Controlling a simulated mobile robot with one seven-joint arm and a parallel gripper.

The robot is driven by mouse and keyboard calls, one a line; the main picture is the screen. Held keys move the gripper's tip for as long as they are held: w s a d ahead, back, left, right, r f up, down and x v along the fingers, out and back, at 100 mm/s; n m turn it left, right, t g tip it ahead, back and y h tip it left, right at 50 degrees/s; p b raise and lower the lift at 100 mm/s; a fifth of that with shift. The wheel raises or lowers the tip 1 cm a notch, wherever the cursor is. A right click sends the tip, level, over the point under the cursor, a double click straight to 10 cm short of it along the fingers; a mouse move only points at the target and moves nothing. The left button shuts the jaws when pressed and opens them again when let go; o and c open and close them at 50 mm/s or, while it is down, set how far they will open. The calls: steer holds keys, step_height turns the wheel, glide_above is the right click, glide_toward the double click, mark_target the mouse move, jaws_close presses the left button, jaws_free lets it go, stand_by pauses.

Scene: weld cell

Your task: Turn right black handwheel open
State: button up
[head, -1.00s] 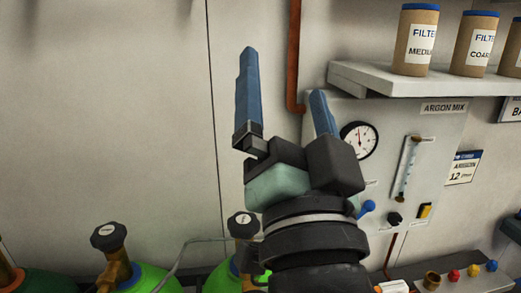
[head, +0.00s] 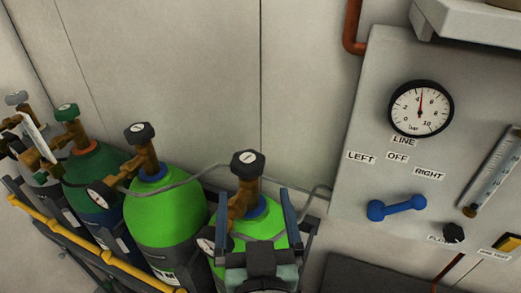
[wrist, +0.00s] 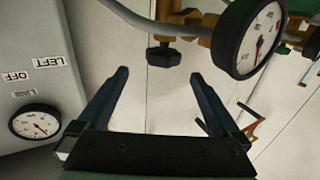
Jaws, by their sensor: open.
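The right black handwheel (head: 248,163) tops the brass valve (head: 243,200) of the right bright green cylinder (head: 262,225). A similar black handwheel (head: 139,131) tops the green cylinder (head: 165,215) to its left. My gripper (head: 256,192) is open and empty, its two blue-grey fingers showing on either side of the right valve in the head view. In the wrist view, which looks upside down, my open gripper (wrist: 160,75) has a black handwheel (wrist: 163,56) just beyond and between its fingertips. It appears to be the right one. I see no contact.
A pressure gauge (wrist: 248,38) lies close to the right finger in the wrist view. A grey hose (head: 190,180) runs behind the valves. The grey panel (head: 375,90) with a blue lever (head: 397,207) stands to the right. A yellow rail (head: 75,245) fronts the cylinders.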

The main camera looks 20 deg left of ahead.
mark_target(246, 151)
steer(key=p+x, duration=0.1)
steer(key=x, duration=0.3)
steer(key=p+x, duration=0.2)
steer(key=x, duration=0.1)
steer(key=p+x, duration=0.1)
steer(key=x, duration=0.3)
steer(key=shift+w+a+p, duration=0.1)
steer(key=shift+a+p, duration=0.25)
steer(key=shift+a, duration=0.15)
steer(key=shift+w+a, duration=0.15)
steer(key=shift+w, duration=0.4)
steer(key=shift+c, duration=0.2)
steer(key=c, duration=1.3)
steer(key=shift+f, duration=0.1)
steer(key=shift+b, duration=0.6)
